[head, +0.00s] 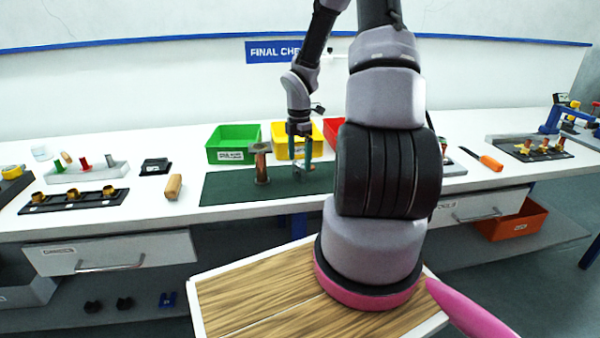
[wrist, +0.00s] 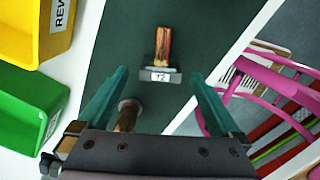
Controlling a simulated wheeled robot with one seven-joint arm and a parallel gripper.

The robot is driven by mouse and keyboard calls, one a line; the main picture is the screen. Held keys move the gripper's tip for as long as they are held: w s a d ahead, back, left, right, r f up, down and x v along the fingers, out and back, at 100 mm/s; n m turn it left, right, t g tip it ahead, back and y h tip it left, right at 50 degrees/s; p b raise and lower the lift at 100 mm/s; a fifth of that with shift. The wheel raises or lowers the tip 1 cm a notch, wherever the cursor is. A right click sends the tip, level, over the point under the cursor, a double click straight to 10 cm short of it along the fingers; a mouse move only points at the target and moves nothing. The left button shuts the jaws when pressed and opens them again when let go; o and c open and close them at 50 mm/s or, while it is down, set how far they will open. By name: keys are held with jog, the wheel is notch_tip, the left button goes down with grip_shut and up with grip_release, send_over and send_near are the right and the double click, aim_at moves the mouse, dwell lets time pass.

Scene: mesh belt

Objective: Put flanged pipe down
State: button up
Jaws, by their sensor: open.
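A copper pipe with a grey flange (head: 261,167) stands upright on the dark green mat (head: 226,186), left of my gripper. In the wrist view a copper pipe with a grey round end (wrist: 126,117) shows low between the fingers, partly hidden by the gripper body; it looks like the same pipe. My gripper (head: 303,168) is open, with teal fingers pointing down over the mat. Another copper piece on a grey labelled base (wrist: 160,76) lies beyond the fingertips; my arm hides that area in the head view.
Green (head: 233,144), yellow (head: 284,150) and red (head: 333,130) bins stand behind the mat. A wooden block (head: 174,187) and a black rack of brass parts (head: 74,201) are to the left. An orange-handled tool (head: 490,163) lies right. The mat's left end is clear.

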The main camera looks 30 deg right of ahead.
aim_at(300, 164)
notch_tip(300, 164, down, 5)
jog(key=shift+d, duration=0.1)
grip_shut()
dwell(0.3)
